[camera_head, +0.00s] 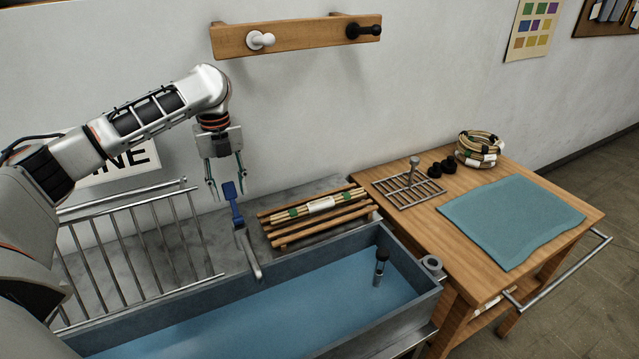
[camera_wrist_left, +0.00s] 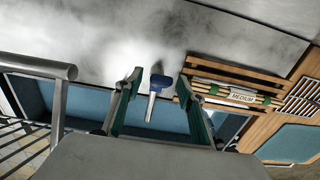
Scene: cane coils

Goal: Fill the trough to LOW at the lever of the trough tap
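The tap's blue lever (camera_head: 232,199) stands up at the back edge of the trough, with a grey metal spout (camera_head: 248,255) reaching over the basin. The grey trough (camera_head: 415,300) has a flat blue surface inside; I cannot tell how deep any water is. My left gripper (camera_head: 227,182) is open, pointing down just above and behind the lever, with nothing held. In the left wrist view the lever (camera_wrist_left: 160,82) appears between the two spread green fingers (camera_wrist_left: 158,85), apart from both. My right gripper is not in view.
A post with a black top (camera_head: 381,260) stands in the trough. A slatted wooden rack (camera_head: 325,228) with a labelled cane bundle lies right of the tap. Metal rails (camera_head: 150,250) stand left. A wooden table (camera_head: 420,228) holds a grate, a cane coil (camera_head: 478,150) and a teal mat (camera_head: 510,220).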

